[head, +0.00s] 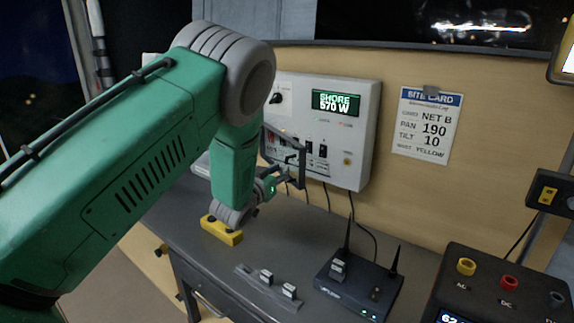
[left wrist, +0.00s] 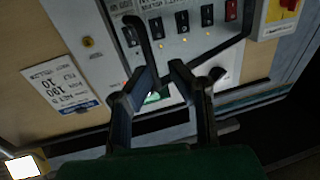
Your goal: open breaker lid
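The breaker panel (head: 333,120) is a white box on the wall with a green "SHORE 570 W" display. Its lid shows as a dark frame (head: 303,160) standing out from the panel face, around the row of black and red breakers. In the left wrist view the lid frame (left wrist: 220,50) crosses in front of the breakers (left wrist: 182,22). My left gripper (head: 281,178) is at the lower part of the frame; in the wrist view its fingertips (left wrist: 162,72) are a little apart, with the frame's corner at them. Whether they pinch it is unclear. My right gripper is out of view.
A yellow block (head: 222,230) lies on the grey bench (head: 205,262) below the arm. A router (head: 357,285) with antennas, a strip with small blocks (head: 267,284) and a dark box with sockets (head: 500,280) stand further right. A site card (head: 427,122) hangs beside the panel.

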